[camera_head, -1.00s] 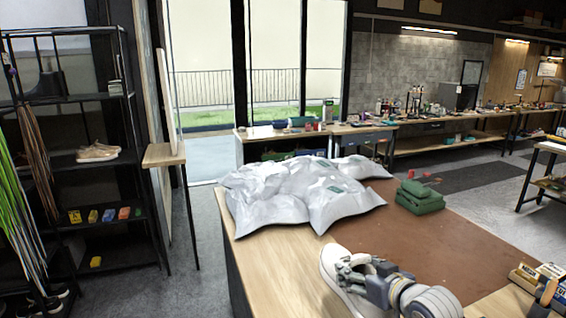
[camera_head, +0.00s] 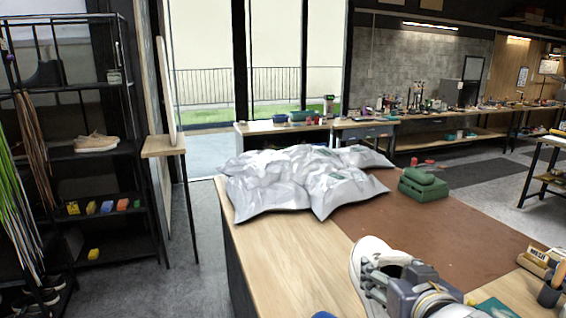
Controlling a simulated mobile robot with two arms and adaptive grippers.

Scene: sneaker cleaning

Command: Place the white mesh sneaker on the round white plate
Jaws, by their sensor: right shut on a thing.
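The white sneaker (camera_head: 366,252) is at the bottom of the head view, over the front part of the table. My right gripper (camera_head: 377,280) is shut on the sneaker, and my gripper and wrist cover much of it. I cannot tell whether the sneaker touches the table. My left gripper is not in view. No round white plate shows in this view.
A wooden table (camera_head: 289,268) with a brown mat (camera_head: 440,225) fills the front. Small boxes (camera_head: 540,262) stand at the right. A black shelf (camera_head: 95,148) is at the left.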

